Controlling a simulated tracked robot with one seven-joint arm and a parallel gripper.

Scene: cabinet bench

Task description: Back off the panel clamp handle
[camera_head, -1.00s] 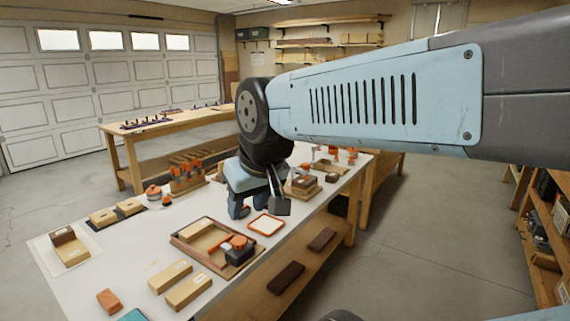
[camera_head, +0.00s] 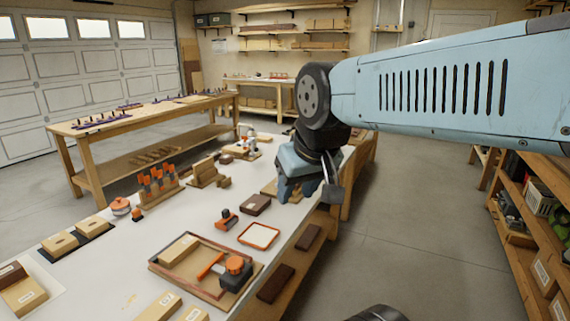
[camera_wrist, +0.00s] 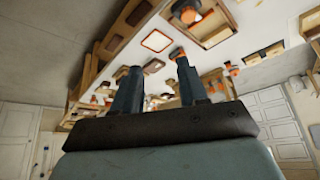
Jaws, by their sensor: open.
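An orange-handled clamp with a dark body (camera_head: 236,270) rests in the shallow wooden tray (camera_head: 158,268) on the white bench top, its orange bar pointing left. A smaller orange-and-black clamp (camera_head: 227,219) stands on the bench behind the tray. I cannot tell which one is the panel clamp. My gripper (camera_head: 284,194) hangs over the bench's right side, beyond and to the right of the tray. In the wrist view its two fingers (camera_wrist: 155,65) are apart with nothing between them, and the tray (camera_wrist: 235,37) shows past the right finger.
An orange-rimmed square (camera_head: 259,236) and a dark block (camera_head: 255,204) lie near my gripper. A rack of orange-handled tools (camera_head: 158,182) stands at the back left. Wooden blocks (camera_head: 62,242) lie on the left. A shelf unit (camera_head: 530,245) lines the right, with open floor between.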

